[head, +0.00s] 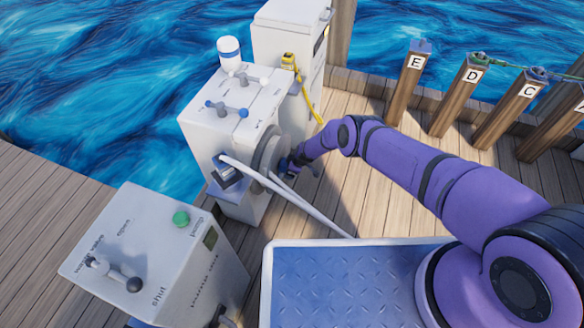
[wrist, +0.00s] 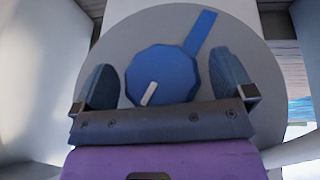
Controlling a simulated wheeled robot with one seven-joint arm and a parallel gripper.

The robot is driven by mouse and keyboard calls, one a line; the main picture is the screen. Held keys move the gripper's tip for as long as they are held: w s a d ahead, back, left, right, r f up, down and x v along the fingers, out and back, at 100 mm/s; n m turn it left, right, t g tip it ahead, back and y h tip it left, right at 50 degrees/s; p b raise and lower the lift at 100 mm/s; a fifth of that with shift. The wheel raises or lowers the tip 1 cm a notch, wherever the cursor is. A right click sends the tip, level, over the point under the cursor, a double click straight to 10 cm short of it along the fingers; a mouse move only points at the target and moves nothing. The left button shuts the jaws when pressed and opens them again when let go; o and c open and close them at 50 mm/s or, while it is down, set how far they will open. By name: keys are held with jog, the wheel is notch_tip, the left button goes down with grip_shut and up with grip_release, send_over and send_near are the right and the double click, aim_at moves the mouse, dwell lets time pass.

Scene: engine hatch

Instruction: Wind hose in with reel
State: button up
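The hose reel (head: 266,152) is a grey disc on the side of the white cabinet; its round face (wrist: 262,60) fills much of the wrist view. A blue faceted crank knob (wrist: 160,78) with a blue crank arm (wrist: 200,32) stands on that face. My gripper (wrist: 165,82) is open, its two dark fingers on either side of the knob with gaps to it. In the head view my gripper (head: 285,165) is at the reel, where the knob is largely hidden. The pale hose (head: 302,203) runs from the cabinet front down across the dock.
A grey control box (head: 150,255) with a lever and green button stands at lower left. The blue-topped platform (head: 345,285) is at lower centre. Lettered wooden posts (head: 408,82) line the right edge. Water lies beyond. Open planks (head: 350,185) lie right of the cabinet.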

jog(key=c, duration=0.9)
jog(key=shift+t, duration=0.3)
jog(key=t, duration=0.2)
jog(key=n+t+h, duration=0.1)
jog(key=t, duration=0.1)
jog(key=shift+s+a, duration=0.2)
jog(key=shift+d+f+n+t+h, duration=0.1)
jog(key=shift+n+t+h, duration=0.2)
jog(key=shift+t, duration=0.7)
jog(key=shift+d+n+t+h, duration=0.15)
jog(key=shift+t+h, duration=0.25)
jog(key=shift+t, duration=0.6)
jog(key=shift+w+a, duration=0.1)
jog(key=o, duration=0.9)
jog(key=shift+o, duration=0.2)
